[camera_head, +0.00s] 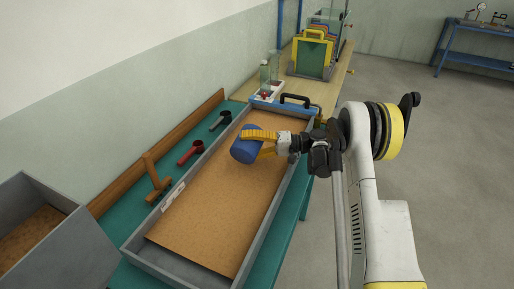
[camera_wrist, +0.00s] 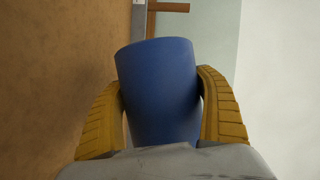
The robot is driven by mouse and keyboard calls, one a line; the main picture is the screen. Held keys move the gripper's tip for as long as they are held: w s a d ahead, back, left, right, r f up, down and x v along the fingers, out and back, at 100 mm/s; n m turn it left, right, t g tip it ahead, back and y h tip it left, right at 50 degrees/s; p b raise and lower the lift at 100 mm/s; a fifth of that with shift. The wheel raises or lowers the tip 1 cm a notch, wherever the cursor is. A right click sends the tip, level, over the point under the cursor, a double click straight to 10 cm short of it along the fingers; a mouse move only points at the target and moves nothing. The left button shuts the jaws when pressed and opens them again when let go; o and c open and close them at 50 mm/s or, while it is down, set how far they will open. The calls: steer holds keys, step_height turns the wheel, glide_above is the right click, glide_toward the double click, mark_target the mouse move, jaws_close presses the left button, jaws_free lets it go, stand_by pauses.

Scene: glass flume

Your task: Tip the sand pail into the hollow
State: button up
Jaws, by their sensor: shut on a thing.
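A blue sand pail (camera_head: 245,147) is held over the far half of a long grey tray of sand (camera_head: 206,199). My gripper (camera_head: 262,143) has its yellow fingers closed around the pail's sides. In the wrist view the pail (camera_wrist: 160,88) sits between both fingers of my gripper (camera_wrist: 162,108). In the head view the pail looks tilted, with its far end toward the left. Its inside does not show, so I cannot tell what it holds. No clear hollow shows in the sand; the pail and gripper cover part of it.
A red scoop (camera_head: 191,152), a dark scoop (camera_head: 220,121) and a wooden T-shaped tool (camera_head: 156,179) lie left of the tray on the green bench. A grey bin (camera_head: 50,240) with sand stands at the near left. A black-handled blue item (camera_head: 290,101) is at the tray's far end.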

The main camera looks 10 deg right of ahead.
mark_target(237, 136)
steer(key=shift+w+d+f+m+b, duration=0.1)
steer(key=shift+w+d+m+b, duration=0.15)
steer(key=shift+b, duration=0.2)
steer(key=shift+w+d+r+m+y+b, duration=0.15)
steer(key=shift+w+r+m+y+b, duration=0.25)
steer(key=shift+m, duration=0.3)
steer(key=shift+w+d+r+m+y+b, duration=0.1)
steer(key=shift+d+r+m+y+b, duration=0.1)
steer(key=shift+r+m+b, duration=0.35)
steer(key=shift+w+d+r+m+y+b, duration=0.1)
steer(key=shift+w+r+m+y+b, duration=0.2)
steer(key=shift+m, duration=0.5)
stand_by(4.8)
steer(key=shift+s+a+f+n+p, duration=0.15)
steer(key=shift+s+n+p, duration=0.15)
steer(key=shift+n+p, duration=0.2)
steer(key=f+n+p, duration=0.1)
steer(key=s+a+f+n+h+p, duration=0.1)
steer(key=n, duration=0.1)
steer(key=shift+s+h, duration=0.1)
steer(key=shift+h, duration=0.2)
